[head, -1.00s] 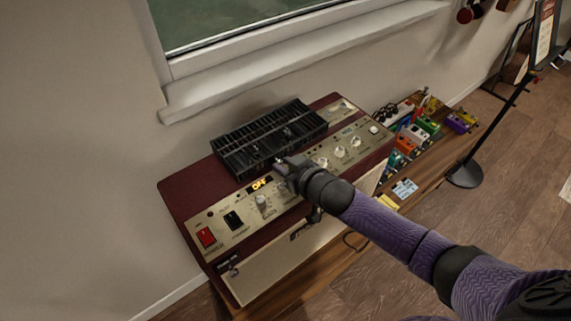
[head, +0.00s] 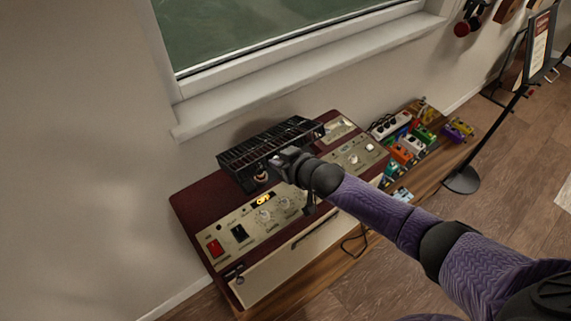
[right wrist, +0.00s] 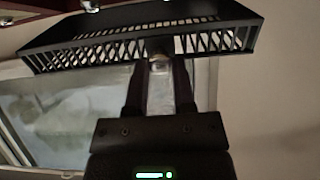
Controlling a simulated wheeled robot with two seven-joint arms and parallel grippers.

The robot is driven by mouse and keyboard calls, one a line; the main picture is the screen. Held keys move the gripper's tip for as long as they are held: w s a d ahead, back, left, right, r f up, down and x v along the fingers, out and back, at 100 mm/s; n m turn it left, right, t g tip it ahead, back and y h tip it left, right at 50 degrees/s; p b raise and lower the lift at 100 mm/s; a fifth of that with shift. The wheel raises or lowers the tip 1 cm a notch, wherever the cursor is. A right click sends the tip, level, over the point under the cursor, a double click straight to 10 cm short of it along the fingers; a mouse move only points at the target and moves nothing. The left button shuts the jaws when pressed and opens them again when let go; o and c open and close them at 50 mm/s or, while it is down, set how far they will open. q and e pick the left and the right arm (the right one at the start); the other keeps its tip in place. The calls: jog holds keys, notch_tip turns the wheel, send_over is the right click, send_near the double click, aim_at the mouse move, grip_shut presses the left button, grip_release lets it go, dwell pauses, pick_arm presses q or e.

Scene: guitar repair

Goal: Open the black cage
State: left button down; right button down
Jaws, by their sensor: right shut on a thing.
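The black cage (head: 255,148) is a slatted box on top of the dark red amplifier (head: 192,203). Its front side looks raised off the top, and a small light-coloured part (head: 262,174) shows beneath it. My right gripper (head: 277,161) is shut on the cage's front edge, near the middle. In the right wrist view the cage (right wrist: 85,48) spans the top of the picture, and my right fingers (right wrist: 160,65) meet its lower rim. My left gripper is out of view.
The amplifier's panel carries a red switch (head: 215,247), a black switch and several knobs. It stands on a wooden bench (head: 290,290) by the wall, below a window sill (head: 300,70). Coloured pedals (head: 412,145) lie to the right. A sign stand (head: 462,180) is beyond.

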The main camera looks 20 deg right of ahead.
jog(key=w+r, duration=0.2)
jog(key=w+a+r, duration=0.1)
jog(key=r, duration=0.1)
jog(key=shift+w+a+r, duration=0.15)
jog(key=shift+w, duration=0.25)
jog(key=w, duration=0.1)
jog(key=w+r+b, duration=0.1)
jog(key=w+a+b, duration=0.1)
jog(key=shift+w+a+r, duration=0.1)
jog(key=shift+w+r, duration=0.05)
jog(key=shift+r, duration=0.2)
jog(key=w+a+b, duration=0.3)
jog(key=w+b, duration=0.5)
jog(key=b, duration=0.7)
jog(key=shift+r, duration=0.45)
jog(key=c, duration=1.3)
grip_release()
jog(key=shift+w+r, duration=0.1)
jog(key=shift+r, duration=0.1)
jog(key=o, duration=0.5)
jog(key=shift+a, duration=0.15)
jog(key=shift+o, duration=1.8)
jog(key=shift+r, duration=0.1)
